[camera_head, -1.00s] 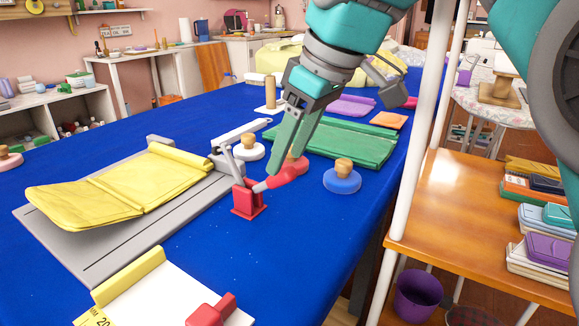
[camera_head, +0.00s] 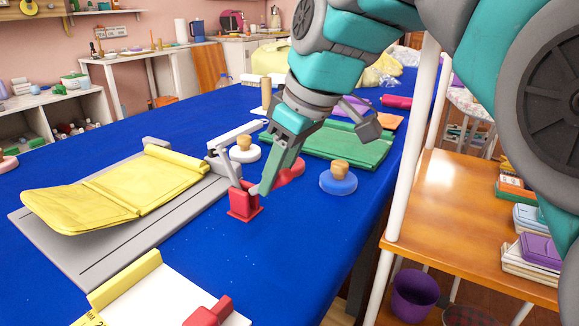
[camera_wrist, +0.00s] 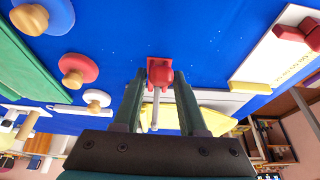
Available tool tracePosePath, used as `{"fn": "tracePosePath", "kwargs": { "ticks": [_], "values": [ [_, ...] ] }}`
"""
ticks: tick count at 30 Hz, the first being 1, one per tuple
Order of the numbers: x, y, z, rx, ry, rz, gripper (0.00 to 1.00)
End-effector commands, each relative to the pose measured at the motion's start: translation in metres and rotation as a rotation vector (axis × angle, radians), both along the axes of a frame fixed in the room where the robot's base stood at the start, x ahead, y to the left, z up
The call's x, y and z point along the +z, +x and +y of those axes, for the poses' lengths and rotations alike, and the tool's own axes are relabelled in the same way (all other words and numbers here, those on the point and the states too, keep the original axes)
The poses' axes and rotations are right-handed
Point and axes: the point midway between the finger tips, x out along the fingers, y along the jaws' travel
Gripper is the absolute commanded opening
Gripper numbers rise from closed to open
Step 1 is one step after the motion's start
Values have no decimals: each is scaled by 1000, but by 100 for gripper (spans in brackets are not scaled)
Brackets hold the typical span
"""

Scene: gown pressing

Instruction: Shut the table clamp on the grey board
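The table clamp has a red base (camera_head: 243,206) on the blue table, just off the right edge of the grey board (camera_head: 75,245). A folded yellow cloth (camera_head: 115,190) lies on the board. My gripper (camera_head: 267,190) is low at the clamp's right side, covering where its red handle was seen earlier. In the wrist view my gripper's fingers (camera_wrist: 160,85) are apart, with the clamp's red part (camera_wrist: 160,72) between their tips. Contact cannot be told.
A blue knobbed disc (camera_head: 338,183) stands right of my gripper; a red disc (camera_head: 291,170) is partly hidden behind it. A white knobbed disc (camera_head: 244,153) and green cloth (camera_head: 340,145) lie beyond.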

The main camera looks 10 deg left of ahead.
Motion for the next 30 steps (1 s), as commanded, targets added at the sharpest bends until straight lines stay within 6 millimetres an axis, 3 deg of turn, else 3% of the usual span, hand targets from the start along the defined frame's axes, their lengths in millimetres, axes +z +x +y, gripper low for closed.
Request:
{"fn": "tracePosePath", "kwargs": {
  "ticks": [2, 10, 30],
  "values": [
    [0, 0, 0, 0, 0, 0, 31],
    [0, 0, 0, 0, 0, 0, 1],
    [0, 0, 0, 0, 0, -1, 0]
  ]
}}
